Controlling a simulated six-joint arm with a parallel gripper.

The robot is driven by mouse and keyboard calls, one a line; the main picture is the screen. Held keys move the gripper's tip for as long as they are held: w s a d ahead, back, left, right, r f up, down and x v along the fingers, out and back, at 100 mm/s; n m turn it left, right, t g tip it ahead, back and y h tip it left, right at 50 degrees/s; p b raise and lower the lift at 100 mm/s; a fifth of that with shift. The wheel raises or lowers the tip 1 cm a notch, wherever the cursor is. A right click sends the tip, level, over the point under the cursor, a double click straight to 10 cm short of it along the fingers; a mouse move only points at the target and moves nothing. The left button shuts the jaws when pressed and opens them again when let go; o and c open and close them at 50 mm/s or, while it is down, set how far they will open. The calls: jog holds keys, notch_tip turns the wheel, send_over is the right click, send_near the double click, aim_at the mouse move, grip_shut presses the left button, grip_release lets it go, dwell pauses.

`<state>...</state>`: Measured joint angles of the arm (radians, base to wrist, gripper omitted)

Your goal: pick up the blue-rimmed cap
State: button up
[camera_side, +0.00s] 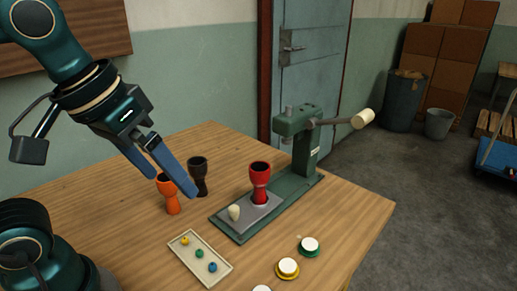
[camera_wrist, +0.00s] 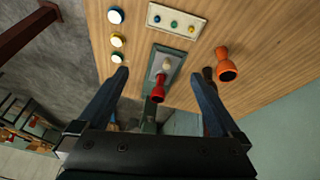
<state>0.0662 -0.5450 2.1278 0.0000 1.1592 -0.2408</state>
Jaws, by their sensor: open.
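The blue-rimmed cap (camera_wrist: 115,16) is a white disc with a blue rim, lying on the table at the top left of the wrist view. In the side view a white cap (camera_side: 262,288) is cut off by the bottom edge, and its rim colour is hidden. My gripper (camera_side: 174,185) is open and empty, high over the table near the orange and black drum bodies. In the wrist view my gripper's fingers (camera_wrist: 159,77) are spread wide, with the cap beyond them to the upper left, well apart.
A yellow-rimmed cap (camera_side: 287,267) and a green-rimmed cap (camera_side: 309,246) lie in the same row. A tray (camera_side: 217,272) holds small coloured pieces. A green press (camera_side: 305,150) holds a red goblet body (camera_side: 260,180). Orange (camera_side: 167,194) and black (camera_side: 198,175) bodies stand behind.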

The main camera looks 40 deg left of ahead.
jog(key=shift+m+t, duration=0.4)
jog(key=shift+m, duration=0.2)
jog(key=f, duration=0.1)
jog(key=s+f, duration=0.1)
jog(key=f, duration=0.1)
jog(key=s+a+f, duration=0.1)
jog(key=shift+s+a+f, duration=0.1)
jog(key=shift+f, duration=0.45)
jog(key=c, duration=0.3)
jog(key=shift+w+r+m, duration=0.15)
jog(key=shift+w+m, duration=0.05)
jog(key=shift+m, duration=0.2)
jog(key=shift+c, duration=0.3)
